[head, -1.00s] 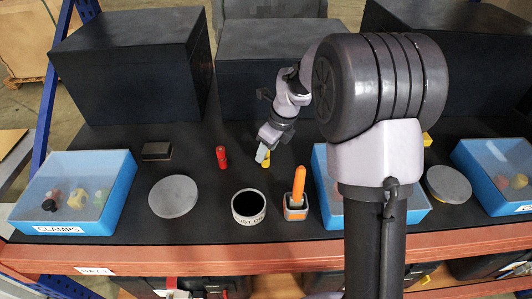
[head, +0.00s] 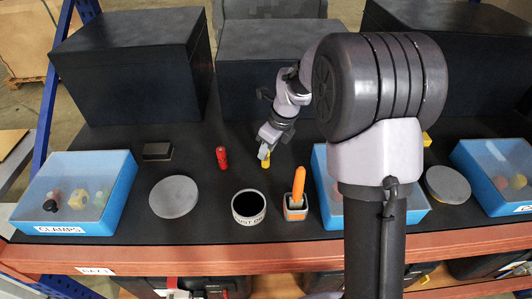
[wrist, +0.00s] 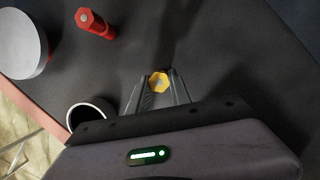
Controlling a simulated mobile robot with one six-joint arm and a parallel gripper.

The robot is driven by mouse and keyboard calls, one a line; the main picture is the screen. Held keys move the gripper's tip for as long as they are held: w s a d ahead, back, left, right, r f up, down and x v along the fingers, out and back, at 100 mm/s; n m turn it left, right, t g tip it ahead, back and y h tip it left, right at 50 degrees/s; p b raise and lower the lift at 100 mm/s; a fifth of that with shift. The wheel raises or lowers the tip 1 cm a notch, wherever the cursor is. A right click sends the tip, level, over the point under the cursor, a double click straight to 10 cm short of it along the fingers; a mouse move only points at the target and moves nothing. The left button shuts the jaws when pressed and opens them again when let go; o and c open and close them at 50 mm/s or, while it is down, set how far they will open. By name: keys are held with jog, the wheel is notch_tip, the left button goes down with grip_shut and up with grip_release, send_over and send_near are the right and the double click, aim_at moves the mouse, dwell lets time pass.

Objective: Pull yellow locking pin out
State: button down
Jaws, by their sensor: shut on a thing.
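The yellow locking pin (wrist: 158,82) stands on the dark bench, its hexagonal top showing between my fingertips in the wrist view. In the head view, the yellow pin (head: 266,161) shows just below my gripper (head: 265,150), partly covered by it. In the wrist view, my gripper (wrist: 158,90) is shut on the pin, a finger on either side of its head. The lower part of the pin is hidden in the wrist view.
A red pin (head: 222,157) stands to the left of my gripper. A dark round cup (head: 249,219) and an orange-handled tool (head: 299,187) in a holder are in front. A grey disc (head: 174,197) and blue bins (head: 120,205) lie along the front edge. Dark boxes (head: 268,85) stand behind.

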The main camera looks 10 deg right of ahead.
jog(key=shift+r, duration=0.15)
jog(key=shift+r+p, duration=2.65)
jog(key=shift+r, duration=0.35)
jog(key=shift+f, duration=0.1)
